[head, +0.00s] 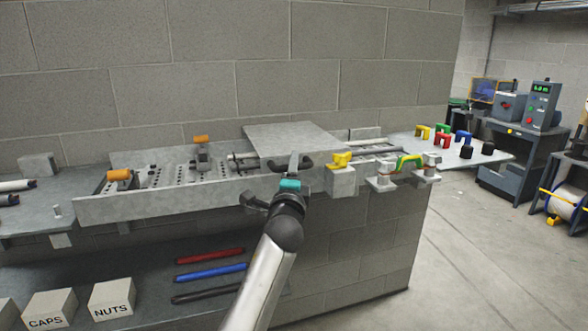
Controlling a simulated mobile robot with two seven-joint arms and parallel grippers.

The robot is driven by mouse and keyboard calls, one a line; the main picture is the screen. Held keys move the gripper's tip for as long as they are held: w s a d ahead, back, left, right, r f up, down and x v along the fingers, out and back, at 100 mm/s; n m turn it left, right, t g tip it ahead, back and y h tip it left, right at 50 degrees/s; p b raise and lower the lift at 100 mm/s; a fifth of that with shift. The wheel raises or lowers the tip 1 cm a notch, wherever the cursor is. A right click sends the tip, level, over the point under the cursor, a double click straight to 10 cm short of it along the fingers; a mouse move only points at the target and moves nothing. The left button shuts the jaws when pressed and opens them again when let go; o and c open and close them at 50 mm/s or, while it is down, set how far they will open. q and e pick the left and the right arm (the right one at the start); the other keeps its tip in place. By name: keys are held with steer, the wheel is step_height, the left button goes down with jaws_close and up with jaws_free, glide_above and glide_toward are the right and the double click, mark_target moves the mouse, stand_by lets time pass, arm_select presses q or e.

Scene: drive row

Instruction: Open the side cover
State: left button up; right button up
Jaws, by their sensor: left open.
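My left gripper (292,166) reaches in from below, at the front edge of a light grey flat plate (292,139) on the long grey bench unit. Its jaws are open, and a teal band shows just below them. A dark handle-like piece (306,162) shows at the fingertips, partly hidden by them; I cannot tell whether they touch it. The flat plate lies level over rails and seems to be the side cover, and it looks closed. A long grey front panel (150,206) runs to the left of the gripper. My right gripper is not in view.
Orange-topped clamps (118,175) stand on the unit's left part. A yellow-handled block (341,162) and a green-handled piece (409,164) stand close right of the gripper. A block wall (230,80) closes the back. Boxes marked CAPS (50,308) and NUTS (111,298) sit below.

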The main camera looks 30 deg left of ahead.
arm_select(q)
steer(key=shift+w+a, duration=0.1)
steer(key=shift+w, duration=0.05)
jaws_close()
stand_by(0.4)
stand_by(1.0)
